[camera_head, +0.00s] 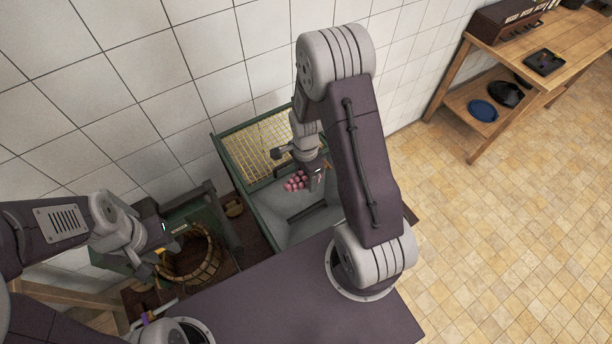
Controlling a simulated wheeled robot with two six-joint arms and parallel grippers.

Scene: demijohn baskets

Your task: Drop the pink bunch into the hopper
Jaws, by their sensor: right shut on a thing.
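The pink bunch (296,181) is a small cluster of round pink grapes. My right gripper (300,172) is shut on it and holds it over the hopper (264,213). The hopper is a green-framed box with grey sloping inner walls and a yellow mesh at its back. The bunch hangs over the grey opening, in front of the mesh. My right arm hides the hopper's right side. My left gripper (159,251) is at the left, by the rim of a wooden basket; I cannot tell whether its jaws are open.
The slatted wooden basket (206,268) stands left of the hopper, by a dark green frame (222,222). A wooden table (562,50) at the upper right has a lower shelf with a blue plate (483,110). The tiled floor at right is clear. A tiled wall is behind.

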